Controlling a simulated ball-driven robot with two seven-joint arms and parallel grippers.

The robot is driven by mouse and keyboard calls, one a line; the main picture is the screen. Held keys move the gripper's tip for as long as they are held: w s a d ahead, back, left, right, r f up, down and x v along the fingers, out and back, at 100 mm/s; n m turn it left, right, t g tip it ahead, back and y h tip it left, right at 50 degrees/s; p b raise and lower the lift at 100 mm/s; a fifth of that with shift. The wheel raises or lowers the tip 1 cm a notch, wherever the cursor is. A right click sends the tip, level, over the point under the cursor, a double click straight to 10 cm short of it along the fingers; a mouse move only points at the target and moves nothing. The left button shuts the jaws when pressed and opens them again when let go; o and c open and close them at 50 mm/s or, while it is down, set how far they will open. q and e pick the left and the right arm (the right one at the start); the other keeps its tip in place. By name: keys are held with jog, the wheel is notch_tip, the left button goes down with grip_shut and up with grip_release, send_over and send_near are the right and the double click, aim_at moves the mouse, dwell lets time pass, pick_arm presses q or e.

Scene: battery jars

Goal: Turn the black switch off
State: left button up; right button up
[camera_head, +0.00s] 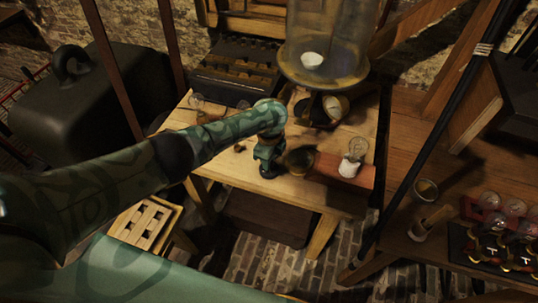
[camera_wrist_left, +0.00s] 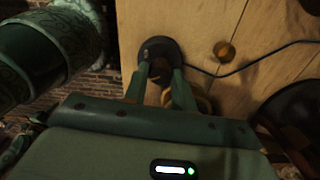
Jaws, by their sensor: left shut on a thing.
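My left gripper (camera_head: 268,168) reaches down to the wooden table near its front edge. In the left wrist view its two green fingers (camera_wrist_left: 161,76) come together at the black switch (camera_wrist_left: 158,48), which has a dark round base on the table. The gripper is shut on a dark part of the switch between the fingertips. The fingers cover much of the switch, and I cannot tell its on or off position. In the head view the gripper and arm hide it. My right gripper does not show.
A small brass knob (camera_wrist_left: 224,51) and a dark cable (camera_wrist_left: 262,61) lie close to the switch. A light bulb (camera_head: 355,149) on a white base stands to the right. A large glass jar (camera_head: 325,45) stands behind. A wooden crate (camera_head: 146,222) is at lower left.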

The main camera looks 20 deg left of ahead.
pick_arm(q)
jog(key=shift+n+p, duration=0.65)
jog(key=shift+n, duration=1.25)
jog(key=o, duration=1)
notch_tip(320, 180, up, 16)
jog(key=p, duration=1)
jog(key=shift+r, duration=0.15)
